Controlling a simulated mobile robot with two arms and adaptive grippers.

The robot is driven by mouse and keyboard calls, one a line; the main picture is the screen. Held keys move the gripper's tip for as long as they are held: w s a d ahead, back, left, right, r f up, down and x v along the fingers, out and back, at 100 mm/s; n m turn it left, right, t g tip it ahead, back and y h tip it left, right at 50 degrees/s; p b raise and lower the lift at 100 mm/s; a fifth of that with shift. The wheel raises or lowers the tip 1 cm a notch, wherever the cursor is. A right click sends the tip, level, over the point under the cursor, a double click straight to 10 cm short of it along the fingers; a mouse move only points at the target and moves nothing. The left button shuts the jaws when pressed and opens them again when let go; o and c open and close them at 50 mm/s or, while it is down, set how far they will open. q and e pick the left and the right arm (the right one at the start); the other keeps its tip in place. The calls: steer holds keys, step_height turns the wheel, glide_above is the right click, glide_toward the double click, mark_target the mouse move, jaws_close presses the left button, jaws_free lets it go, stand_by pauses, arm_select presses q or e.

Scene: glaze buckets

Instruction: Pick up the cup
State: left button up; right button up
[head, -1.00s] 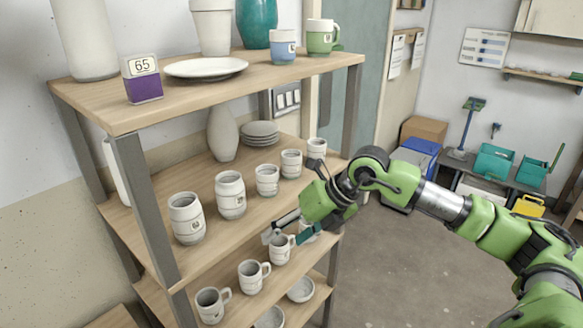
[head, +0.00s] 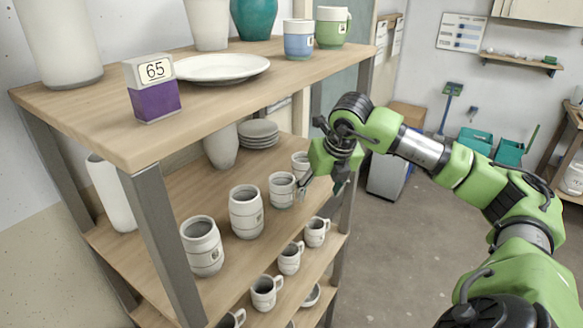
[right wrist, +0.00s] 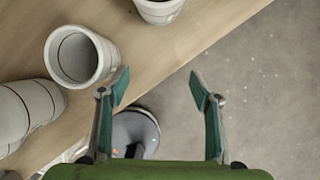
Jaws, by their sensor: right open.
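Several white ribbed cups without handles stand in a row on the middle shelf. They include a near cup (head: 202,247), a second cup (head: 246,212) and a third cup (head: 282,190); a fourth cup (head: 300,162) is partly hidden behind my gripper. My right gripper (head: 308,187) is just right of the third cup, at the shelf's front edge. In the right wrist view its fingers (right wrist: 160,88) are spread with nothing between them. An upright, empty cup (right wrist: 80,57) is left of the fingers there, and another cup (right wrist: 160,10) is ahead. My left gripper is out of view.
Handled white mugs (head: 290,257) stand on the lower shelf. The top shelf holds a plate (head: 222,68), a purple 65 sign (head: 153,88), a blue cup (head: 298,42) and a green mug (head: 332,28). A metal post (head: 162,245) stands at the near corner.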

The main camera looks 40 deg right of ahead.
mark_target(303, 169)
steer(key=w+p, duration=0.1)
steer(key=w+d+p, duration=0.1)
steer(key=w, duration=0.1)
steer(key=w+d+p, duration=0.1)
steer(key=w, duration=0.1)
steer(key=shift+r+p, duration=0.25)
steer(key=shift+p, duration=0.05)
steer(key=shift+w+d+f, duration=0.1)
steer(key=shift+w, duration=0.45)
steer(key=w+p, duration=0.1)
steer(key=w+d+p, duration=0.1)
steer(key=w, duration=0.1)
steer(key=w+p, duration=0.1)
steer(key=p, duration=0.1)
steer(key=shift+w+d+f, duration=0.15)
steer(key=shift+d+f, duration=0.1)
steer(key=shift+d, duration=0.05)
steer(key=shift+w+f, duration=0.1)
steer(key=shift+f, duration=0.25)
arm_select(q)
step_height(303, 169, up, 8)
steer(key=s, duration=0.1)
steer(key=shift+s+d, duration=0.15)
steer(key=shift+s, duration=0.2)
arm_select(e)
steer(key=c, duration=1.3)
